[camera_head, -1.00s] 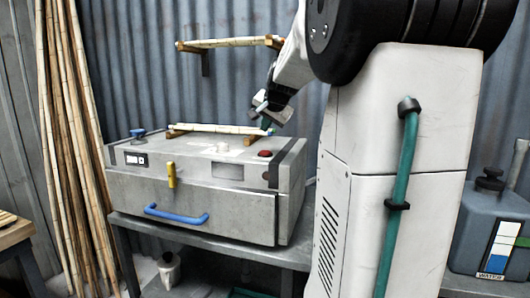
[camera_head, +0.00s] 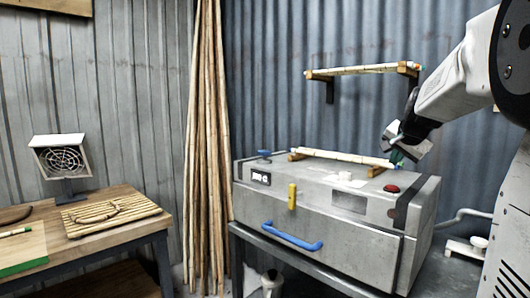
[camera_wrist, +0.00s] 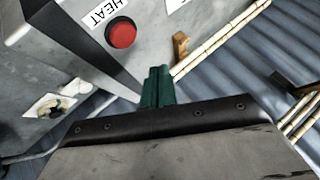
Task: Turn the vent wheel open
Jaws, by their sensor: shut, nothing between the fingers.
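The grey metal steam box (camera_head: 318,225) stands on a metal table. A small blue knob (camera_head: 264,153) sits on its top at the far left corner; it may be the vent wheel, but it is too small to tell. My gripper (camera_head: 397,157) is above the box's right end, far from the blue knob. In the wrist view my gripper's green fingers (camera_wrist: 158,88) are together and empty, close to the red button (camera_wrist: 120,33) beside a HEAT label. The red button also shows in the head view (camera_head: 391,189).
A bamboo pole (camera_head: 343,156) rests on wooden blocks on the box. A yellow lever (camera_head: 292,196) and blue handle (camera_head: 291,236) are on its front. Another pole (camera_head: 360,69) hangs on the wall. Tall canes (camera_head: 207,140) stand left, beside a wooden bench (camera_head: 120,228) with a fan (camera_head: 61,160).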

